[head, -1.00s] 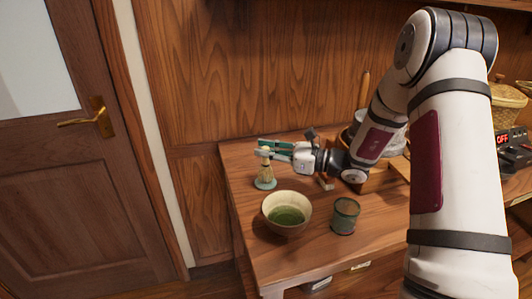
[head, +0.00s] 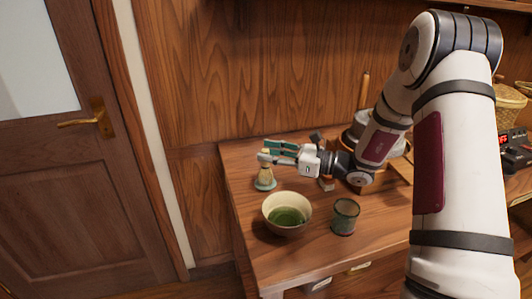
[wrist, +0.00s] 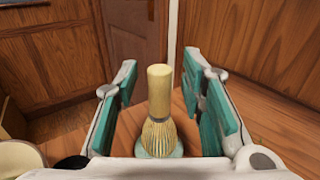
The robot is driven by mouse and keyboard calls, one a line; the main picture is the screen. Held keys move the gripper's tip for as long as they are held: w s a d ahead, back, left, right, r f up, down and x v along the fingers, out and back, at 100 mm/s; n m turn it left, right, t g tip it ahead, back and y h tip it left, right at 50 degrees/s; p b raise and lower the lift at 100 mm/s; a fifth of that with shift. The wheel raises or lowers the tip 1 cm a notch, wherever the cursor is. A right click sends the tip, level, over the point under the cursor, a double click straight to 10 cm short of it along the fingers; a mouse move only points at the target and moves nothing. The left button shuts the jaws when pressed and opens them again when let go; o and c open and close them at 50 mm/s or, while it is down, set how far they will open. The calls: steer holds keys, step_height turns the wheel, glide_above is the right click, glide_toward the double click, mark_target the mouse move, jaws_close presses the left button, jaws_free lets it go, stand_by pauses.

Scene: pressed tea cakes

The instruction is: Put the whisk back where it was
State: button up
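The whisk (wrist: 159,110) is pale bamboo and stands upright, handle up, on a small green stand (wrist: 145,150). In the head view the whisk (head: 265,170) is at the far left of the table, partly hidden by my gripper (head: 268,151). In the wrist view my gripper's green-padded fingers are wide apart, one on each side of the whisk, with gaps on both sides. My gripper is open and holds nothing.
A tea bowl (head: 287,224) with green liquid stands in front of the whisk. A dark green cup (head: 344,216) is to its right. A wooden box with a grey vessel (head: 402,140) stands behind my forearm. The table's left edge is close to the whisk.

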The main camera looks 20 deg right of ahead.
steer(key=v, duration=0.6)
steer(key=s+a+r+n+g+h, duration=0.2)
steer(key=s+a+r+n+g, duration=0.25)
steer(key=s+a+n, duration=0.35)
steer(key=s+a+r+n+g+h, duration=0.1)
steer(key=s+a+r+n+g, duration=0.2)
steer(key=s+a+n+g, duration=0.45)
steer(key=s+d+n+t+h, duration=0.1)
steer(key=s+d+n+h, duration=0.3)
steer(key=s, duration=0.6)
steer(key=s+d+n+t+h, duration=0.2)
steer(key=s+d+n+h, duration=0.3)
steer(key=s, duration=0.6)
steer(key=h, duration=0.2)
steer(key=shift+s+d+r+n+t+h, duration=0.15)
steer(key=shift+s+d+n+t+h, duration=0.05)
steer(key=shift+s+n+t+h, duration=0.15)
step_height(320, 180, up, 11)
steer(key=t+p, duration=0.2)
steer(key=p, duration=0.7)
steer(key=shift+d+p, duration=0.15)
steer(key=shift+p, duration=0.15)
